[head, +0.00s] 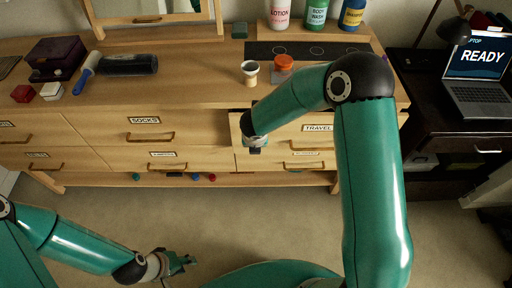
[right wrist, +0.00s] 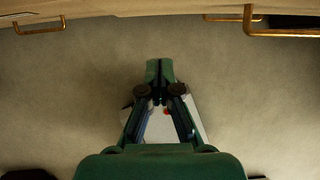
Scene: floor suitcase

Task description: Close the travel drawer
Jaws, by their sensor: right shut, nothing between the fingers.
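The travel drawer (head: 345,134) is the upper right drawer of the wooden dresser, with a "TRAVEL" label and a brass handle. A dark gap shows along its top left edge, so it seems to stand a little out. My right arm hides part of it. My right gripper (head: 255,150) points down in front of the drawer's left part. In the right wrist view its fingertips (right wrist: 160,82) are together with nothing held; I cannot tell if it touches the drawer. My left gripper (head: 182,262) is low over the floor, away from the dresser; its finger opening is unclear.
A dark desk with a laptop (head: 478,85) is at the right. The carpet before the dresser is clear.

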